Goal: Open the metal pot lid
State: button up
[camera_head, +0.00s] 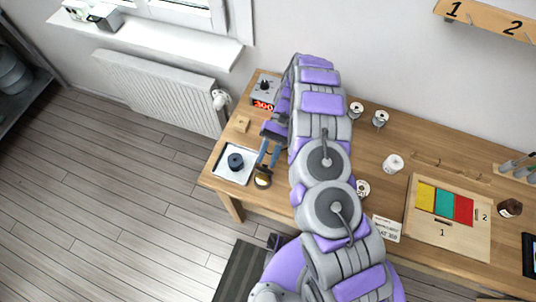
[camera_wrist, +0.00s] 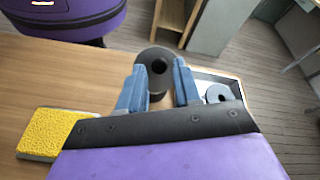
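A dark round metal pot (camera_head: 262,182) with a brassy glint on top stands near the table's front left edge. In the wrist view its dark round top (camera_wrist: 146,57) shows just beyond my fingertips, with a darker round spot in its middle. I cannot make out the lid apart from the pot. My gripper (camera_head: 266,164) points down at the pot from the back. Its two blue fingers (camera_wrist: 159,68) are spread apart, near the left and right sides of the round top. I cannot tell whether they touch it. My arm hides part of the table.
A white tray (camera_head: 222,174) with a dark round object (camera_head: 235,161) lies left of the pot. A yellow sponge (camera_wrist: 58,133) shows in the wrist view. A station with a red display (camera_head: 262,105) stands behind. A coloured-block board (camera_head: 470,241) lies right.

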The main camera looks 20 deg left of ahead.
jog(key=shift+o, duration=0.8)
jog(key=s+d+r, duration=0.2)
jog(key=s+d, duration=0.2)
jog(key=s, duration=0.2)
jog(key=s+d+r+p, duration=0.1)
jog(key=s+d+r, duration=0.1)
jog(key=s+d, duration=0.3)
jog(key=shift+s+r+p, duration=0.3)
jog(key=shift+s+r, duration=0.1)
jog(key=shift+s, duration=0.6)
